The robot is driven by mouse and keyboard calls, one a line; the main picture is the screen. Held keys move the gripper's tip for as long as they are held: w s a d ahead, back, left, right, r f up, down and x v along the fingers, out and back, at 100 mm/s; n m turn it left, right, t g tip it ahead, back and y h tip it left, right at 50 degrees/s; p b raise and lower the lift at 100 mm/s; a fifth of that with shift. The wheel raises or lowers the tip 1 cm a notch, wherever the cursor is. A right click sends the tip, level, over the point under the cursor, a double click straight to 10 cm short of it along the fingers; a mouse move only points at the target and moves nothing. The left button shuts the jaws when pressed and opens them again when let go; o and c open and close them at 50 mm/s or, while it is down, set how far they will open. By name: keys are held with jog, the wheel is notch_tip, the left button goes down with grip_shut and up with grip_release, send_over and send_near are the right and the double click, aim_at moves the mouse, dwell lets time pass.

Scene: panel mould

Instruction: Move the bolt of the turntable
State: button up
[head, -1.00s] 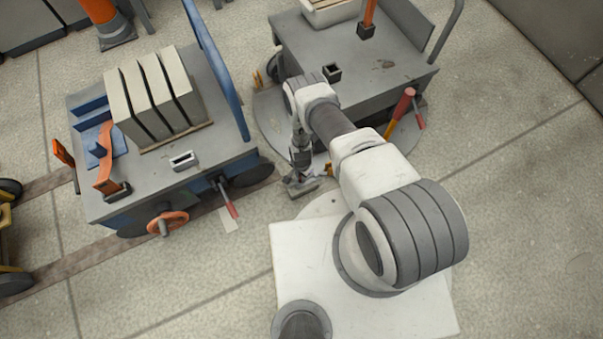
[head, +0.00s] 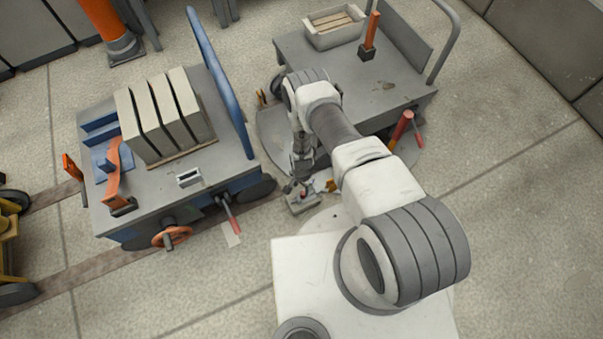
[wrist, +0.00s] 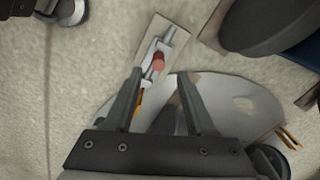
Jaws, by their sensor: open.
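The bolt is a grey rod with a red knob (wrist: 158,61), lying on a pale plate (wrist: 172,34) on the floor. The knob appears between and slightly beyond the fingertips; I cannot tell the height gap. The turntable is a round grey disc (wrist: 240,100) beside the plate. In the head view its rim (head: 270,135) shows under the grey cart, partly hidden by my arm.
The grey cart (head: 395,95) stands on the turntable, with a red-ended lever (head: 400,128) at its side. A blue cart (head: 165,190) with upright panels stands to the left, its red-handled lever (head: 232,222) sticking out towards the floor. The floor at right is clear.

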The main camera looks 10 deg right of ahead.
notch_tip(320, 180, up, 11)
jog(key=p, duration=0.3)
jog(key=shift+f, duration=0.2)
dwell(0.4)
